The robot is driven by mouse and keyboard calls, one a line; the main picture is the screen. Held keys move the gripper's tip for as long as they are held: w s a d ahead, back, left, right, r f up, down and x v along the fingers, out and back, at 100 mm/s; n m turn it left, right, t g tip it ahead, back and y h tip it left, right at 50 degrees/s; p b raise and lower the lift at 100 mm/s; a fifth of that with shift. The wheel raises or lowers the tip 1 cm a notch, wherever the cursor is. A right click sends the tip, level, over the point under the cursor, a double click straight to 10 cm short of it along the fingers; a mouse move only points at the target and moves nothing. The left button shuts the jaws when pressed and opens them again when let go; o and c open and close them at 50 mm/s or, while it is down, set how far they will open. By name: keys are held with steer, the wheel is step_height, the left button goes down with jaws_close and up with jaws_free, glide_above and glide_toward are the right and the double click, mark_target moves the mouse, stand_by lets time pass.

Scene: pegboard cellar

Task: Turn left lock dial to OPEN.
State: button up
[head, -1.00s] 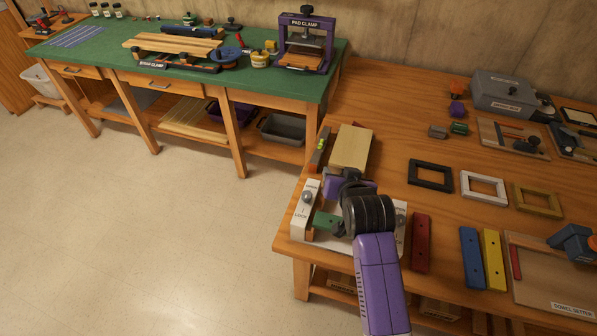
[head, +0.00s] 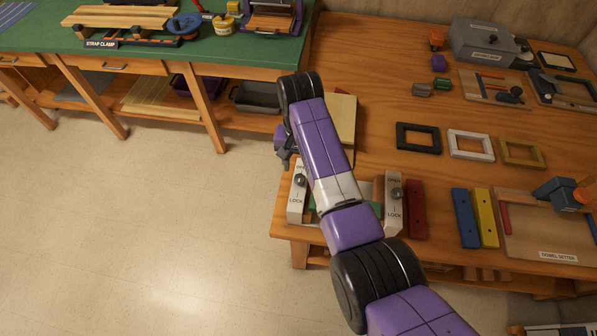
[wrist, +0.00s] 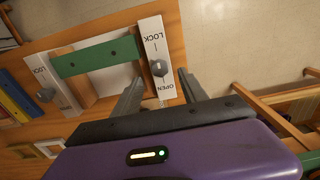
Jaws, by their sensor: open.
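The left lock dial (head: 299,180) is a small grey knob on a white plate, with OPEN at its far end and LOCK at its near end. It also shows in the wrist view (wrist: 159,68); where it points is too small to tell. My gripper (wrist: 160,82) is open and empty, its fingers on either side of the OPEN end of the plate in the picture, apparently apart from the knob. In the head view, my gripper (head: 283,157) is partly hidden by my arm, just beyond the plate. A green bar (wrist: 98,57) lies between the two plates.
The right lock dial (head: 395,194) is on a matching plate. Red (head: 416,210), blue (head: 465,217) and yellow (head: 485,217) bars lie to its right. A pale wood block (head: 343,122) stands behind the fixture. Open floor lies left of the table.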

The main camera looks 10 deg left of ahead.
mark_target(300, 178)
steer(key=shift+f, duration=2.65)
jaws_close()
